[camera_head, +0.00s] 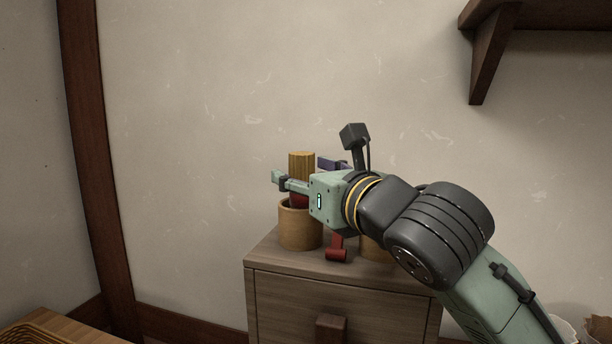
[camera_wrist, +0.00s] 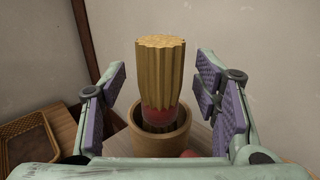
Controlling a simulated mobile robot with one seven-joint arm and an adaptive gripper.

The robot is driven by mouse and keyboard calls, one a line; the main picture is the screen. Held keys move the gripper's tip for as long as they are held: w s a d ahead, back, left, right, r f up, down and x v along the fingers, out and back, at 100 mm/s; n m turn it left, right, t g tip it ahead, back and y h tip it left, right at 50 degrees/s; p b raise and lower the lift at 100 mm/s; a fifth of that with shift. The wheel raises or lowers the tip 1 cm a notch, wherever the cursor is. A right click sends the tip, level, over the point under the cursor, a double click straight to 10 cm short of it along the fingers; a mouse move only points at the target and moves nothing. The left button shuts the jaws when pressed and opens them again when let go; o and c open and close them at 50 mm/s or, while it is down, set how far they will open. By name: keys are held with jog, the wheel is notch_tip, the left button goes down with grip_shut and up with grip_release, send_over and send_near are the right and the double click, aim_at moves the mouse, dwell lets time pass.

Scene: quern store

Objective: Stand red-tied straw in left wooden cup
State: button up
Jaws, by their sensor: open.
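The red-tied straw (camera_wrist: 161,75) stands upright in a round wooden cup, its red tie low down near the cup's rim. It also shows in the head view (camera_head: 301,162), partly behind my gripper. The left wooden cup (camera_head: 299,228) stands on the cabinet top, and it shows in the wrist view (camera_wrist: 158,144). My gripper (camera_wrist: 158,97) is open, with a purple-padded finger on each side of the straw and gaps on both sides. A second wooden cup (camera_head: 373,249) is mostly hidden behind my arm.
A red object (camera_head: 337,250) lies on the cabinet top (camera_head: 270,250) between the cups. A woven tray (camera_head: 32,334) sits on a wooden surface at the lower left. A dark shelf (camera_head: 540,20) with a bracket is on the wall at the upper right.

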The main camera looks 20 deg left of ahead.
notch_tip(320, 180, up, 10)
dwell(0.6)
dwell(0.6)
